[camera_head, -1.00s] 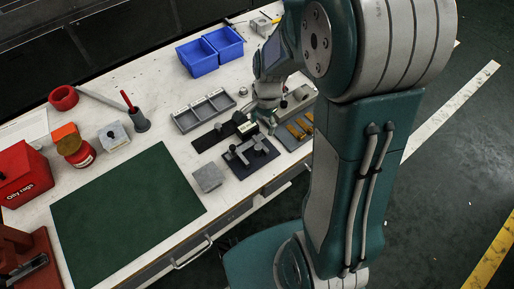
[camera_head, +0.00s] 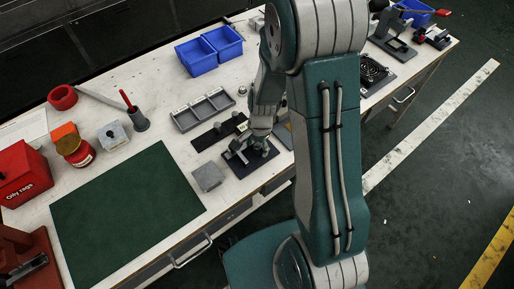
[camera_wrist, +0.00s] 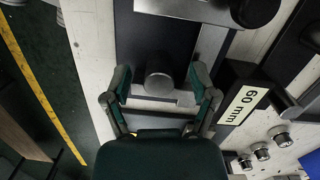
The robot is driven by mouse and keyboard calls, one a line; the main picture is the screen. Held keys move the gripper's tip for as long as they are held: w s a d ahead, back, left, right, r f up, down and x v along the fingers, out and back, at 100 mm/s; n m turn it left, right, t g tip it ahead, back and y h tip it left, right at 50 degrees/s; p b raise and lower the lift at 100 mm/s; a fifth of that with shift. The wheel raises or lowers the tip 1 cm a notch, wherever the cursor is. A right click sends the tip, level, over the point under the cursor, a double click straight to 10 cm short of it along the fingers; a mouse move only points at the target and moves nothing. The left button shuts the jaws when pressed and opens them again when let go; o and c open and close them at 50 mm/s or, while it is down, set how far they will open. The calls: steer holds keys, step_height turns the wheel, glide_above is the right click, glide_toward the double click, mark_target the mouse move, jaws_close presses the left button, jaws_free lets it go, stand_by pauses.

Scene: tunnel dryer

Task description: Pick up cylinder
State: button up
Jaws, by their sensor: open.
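A short grey cylinder (camera_wrist: 158,86) shows end-on in the wrist view, over a dark plate with grey metal parts. My gripper (camera_wrist: 161,79) is open, with one finger on each side of the cylinder and visible gaps between. In the head view my gripper (camera_head: 259,145) is over the dark plate (camera_head: 239,172) on the bench. The cylinder cannot be made out clearly there, as my gripper covers part of the plate.
A dark bar labelled 60 mm (camera_wrist: 241,104) lies close to the right finger. Several small metal pegs (camera_wrist: 282,138) stand beyond it. A grey block (camera_head: 208,177), a divided grey tray (camera_head: 203,109) and blue bins (camera_head: 198,58) are nearby. The green mat (camera_head: 125,215) is clear.

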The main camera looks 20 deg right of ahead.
jaws_close()
steer(key=shift+r, duration=0.2)
